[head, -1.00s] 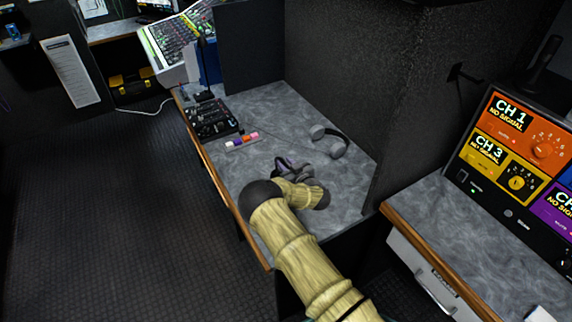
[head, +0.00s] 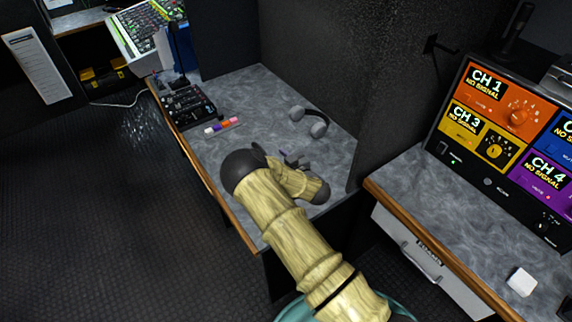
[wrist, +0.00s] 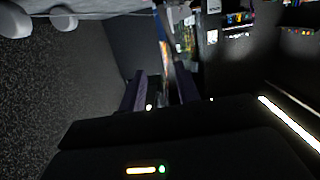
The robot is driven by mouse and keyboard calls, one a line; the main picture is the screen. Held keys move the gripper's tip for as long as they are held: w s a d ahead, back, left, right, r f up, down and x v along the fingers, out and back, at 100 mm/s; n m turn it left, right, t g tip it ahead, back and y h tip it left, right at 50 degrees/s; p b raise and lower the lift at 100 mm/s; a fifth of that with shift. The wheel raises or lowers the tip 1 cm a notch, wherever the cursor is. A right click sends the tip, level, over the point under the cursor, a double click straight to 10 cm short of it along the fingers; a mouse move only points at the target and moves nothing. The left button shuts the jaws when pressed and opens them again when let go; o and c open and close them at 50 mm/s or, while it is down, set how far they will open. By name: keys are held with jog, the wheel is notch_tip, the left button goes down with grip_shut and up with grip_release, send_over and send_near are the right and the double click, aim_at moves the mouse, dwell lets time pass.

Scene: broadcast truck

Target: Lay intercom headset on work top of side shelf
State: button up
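The grey intercom headset (head: 309,121) lies on the grey marbled work top (head: 250,95) with the wooden edge, near the dark partition. It also shows in part at the top left of the wrist view (wrist: 62,18). My gripper (head: 292,158) is over the same top, on the near side of the headset and apart from it, partly hidden by my arm. In the wrist view its two fingers (wrist: 161,90) stand apart with nothing between them. I cannot tell which surface is the side shelf.
A black mixer (head: 188,106) and a strip of coloured blocks (head: 222,126) stand on the left of the top. A dark partition (head: 310,55) rises behind. At right, another counter (head: 425,195) bears a channel panel (head: 497,132) and a white block (head: 521,282). The floor at left is clear.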

jog(key=v, duration=0.4)
jog(key=shift+s+d+b, duration=0.1)
jog(key=shift+s+b, duration=0.05)
jog(key=shift+b, duration=0.15)
dwell(1.5)
jog(key=s+d+r+m+g+h, duration=0.1)
jog(key=s+d+r+m+h, duration=0.1)
jog(key=d+r+m+h, duration=0.4)
jog(key=s+d+r+m+g+h, duration=0.1)
jog(key=d+r+m+g+h, duration=0.1)
jog(key=d+h, duration=0.35)
jog(key=s+d+r+g+y, duration=0.1)
jog(key=s+r+g, duration=0.3)
jog(key=s, duration=0.8)
jog(key=s+d+r+n+g+y+p, duration=0.1)
jog(key=s+r+g, duration=0.2)
jog(key=s, duration=0.9)
notch_tip(320, 180, up, 3)
jog(key=shift+s+d+f+g, duration=0.1)
jog(key=shift+s+d+g, duration=0.2)
jog(key=shift+s+g, duration=0.1)
